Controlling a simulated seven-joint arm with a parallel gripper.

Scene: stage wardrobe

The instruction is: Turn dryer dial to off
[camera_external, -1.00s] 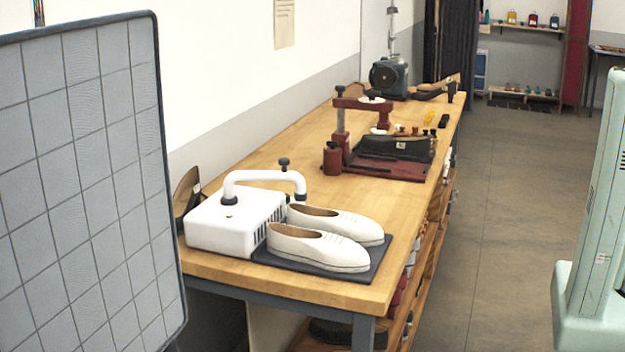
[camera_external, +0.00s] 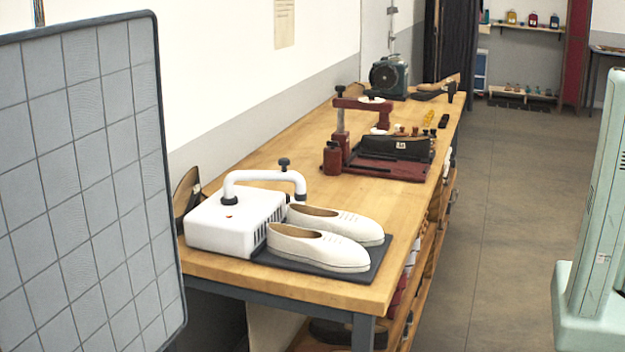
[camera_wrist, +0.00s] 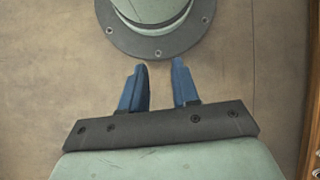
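The dryer (camera_external: 222,228) is a white box with a thick white curved tube on top, at the near left end of the wooden bench. A dark knob (camera_external: 284,163) stands on top of the tube. A pair of white shoes (camera_external: 318,250) sits on a dark mat (camera_external: 376,262) in front of the dryer's vents. My gripper (camera_wrist: 160,64) shows in the wrist view, its two blue fingers apart with nothing between them. It is not visible in the external view, and the dryer is not in the wrist view.
A grey gridded panel (camera_external: 85,190) stands at the left foreground near the dryer. A dark red press (camera_external: 385,165) stands farther along the bench (camera_external: 262,150), with a dark green machine (camera_external: 388,76) behind it. Bare floor (camera_external: 500,230) lies right of the bench.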

